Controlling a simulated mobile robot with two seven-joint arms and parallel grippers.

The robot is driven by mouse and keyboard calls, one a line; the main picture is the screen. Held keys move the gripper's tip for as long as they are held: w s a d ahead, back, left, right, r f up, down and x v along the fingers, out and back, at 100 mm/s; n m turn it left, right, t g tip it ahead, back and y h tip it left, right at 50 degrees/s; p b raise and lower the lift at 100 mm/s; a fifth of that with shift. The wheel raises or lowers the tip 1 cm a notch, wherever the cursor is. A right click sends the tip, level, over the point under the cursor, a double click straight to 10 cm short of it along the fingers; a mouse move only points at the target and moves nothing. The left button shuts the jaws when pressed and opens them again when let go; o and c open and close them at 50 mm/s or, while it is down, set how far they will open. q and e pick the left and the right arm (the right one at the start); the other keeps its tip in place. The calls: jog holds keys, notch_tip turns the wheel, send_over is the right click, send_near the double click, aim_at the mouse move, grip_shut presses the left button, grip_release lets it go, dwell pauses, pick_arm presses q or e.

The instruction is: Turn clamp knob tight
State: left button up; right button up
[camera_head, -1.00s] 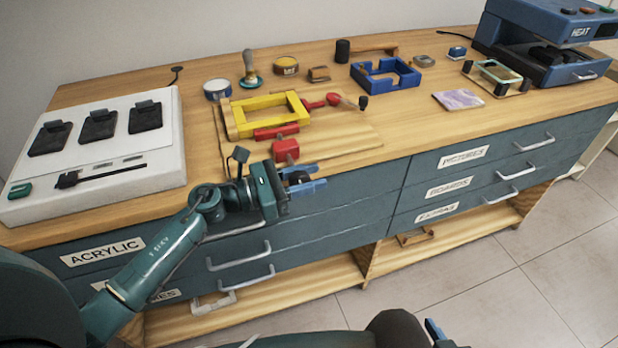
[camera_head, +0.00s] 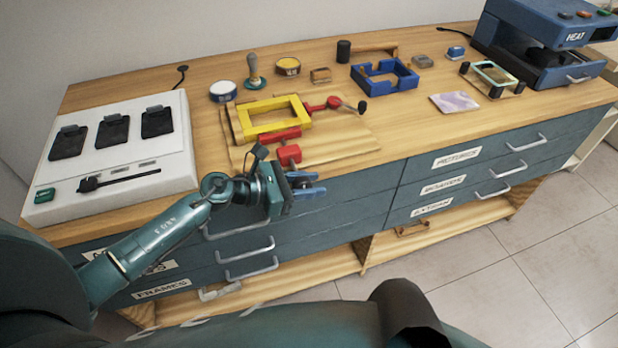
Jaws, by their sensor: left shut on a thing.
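A yellow frame (camera_head: 273,117) lies on a wooden board (camera_head: 345,147) between red clamp parts. A front clamp has a red bar (camera_head: 280,135) along the frame's near side and a red block (camera_head: 289,155) near the board's front edge. A dark round knob (camera_head: 303,179) shows in front of that block. My left gripper (camera_head: 307,184) has its blue fingers shut on this knob, at the bench's front edge; the fingers partly hide it. A second clamp on the right has a red pad (camera_head: 331,103) and a black knob (camera_head: 361,107), free of any gripper. My right gripper is out of view.
A white tray with black pads (camera_head: 180,160) fills the bench's left end. Tins, a stamp (camera_head: 253,75), a mallet (camera_head: 345,50) and a blue frame (camera_head: 385,76) stand behind. A blue heat press (camera_head: 535,45) is at the right. Drawer handles (camera_head: 250,247) protrude below.

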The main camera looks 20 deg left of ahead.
pick_arm(q)
jog(key=shift+s+d+f, duration=0.15)
jog(key=shift+s+d, duration=0.15)
jog(key=shift+s, duration=0.05)
jog(key=o, duration=0.5)
jog(key=shift+o, duration=1.4)
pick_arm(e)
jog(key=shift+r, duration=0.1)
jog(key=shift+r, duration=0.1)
pick_arm(q)
jog(key=shift+s+a+r, duration=0.2)
jog(key=shift+a, duration=0.35)
jog(key=b+v, duration=0.3)
jog(key=v, duration=0.9)
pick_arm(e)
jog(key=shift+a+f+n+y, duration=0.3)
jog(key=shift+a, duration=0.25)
